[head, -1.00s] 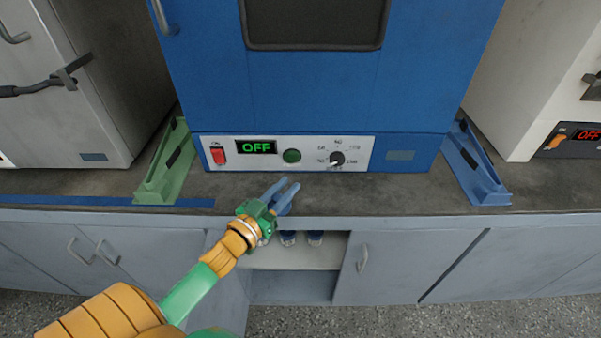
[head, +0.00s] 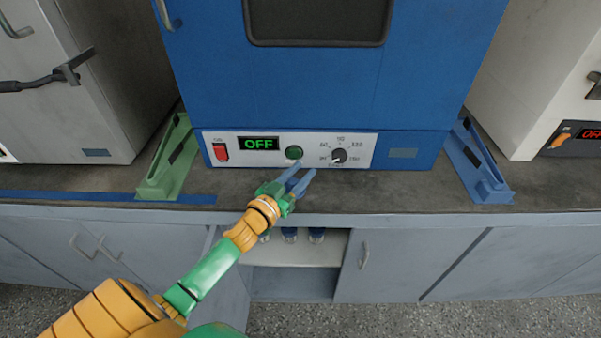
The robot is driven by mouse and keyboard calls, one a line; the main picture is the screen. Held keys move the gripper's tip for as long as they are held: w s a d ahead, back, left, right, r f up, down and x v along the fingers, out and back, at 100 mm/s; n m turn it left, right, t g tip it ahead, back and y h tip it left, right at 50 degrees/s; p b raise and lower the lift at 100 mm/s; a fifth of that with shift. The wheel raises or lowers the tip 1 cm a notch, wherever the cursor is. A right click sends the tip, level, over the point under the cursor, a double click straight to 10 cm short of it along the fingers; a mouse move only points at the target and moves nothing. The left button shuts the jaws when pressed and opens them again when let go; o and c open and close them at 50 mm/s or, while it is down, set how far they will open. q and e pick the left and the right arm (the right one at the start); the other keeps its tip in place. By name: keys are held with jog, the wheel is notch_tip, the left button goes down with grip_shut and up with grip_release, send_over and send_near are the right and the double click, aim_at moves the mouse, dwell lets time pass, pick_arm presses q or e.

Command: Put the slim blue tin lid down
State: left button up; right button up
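I cannot make out a slim blue tin lid in the head view. My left gripper (head: 302,174) is just in front of the blue machine's control panel, below the round green button (head: 294,152) and the dial (head: 339,156). Its two blue fingers point up and to the right with a gap between them, and nothing shows in the gap. My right gripper is out of view.
The blue machine (head: 420,75) stands on a dark worktop (head: 400,192), between a green bracket (head: 158,180) and a blue bracket (head: 484,178). Below, an open cupboard shelf (head: 305,258) holds a few small blue-topped containers (head: 316,236).

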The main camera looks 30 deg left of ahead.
pick_arm(q)
jog(key=shift+s+r, duration=0.1)
jog(key=shift+r, duration=0.1)
jog(key=s, duration=1.2)
jog(key=shift+a, duration=0.2)
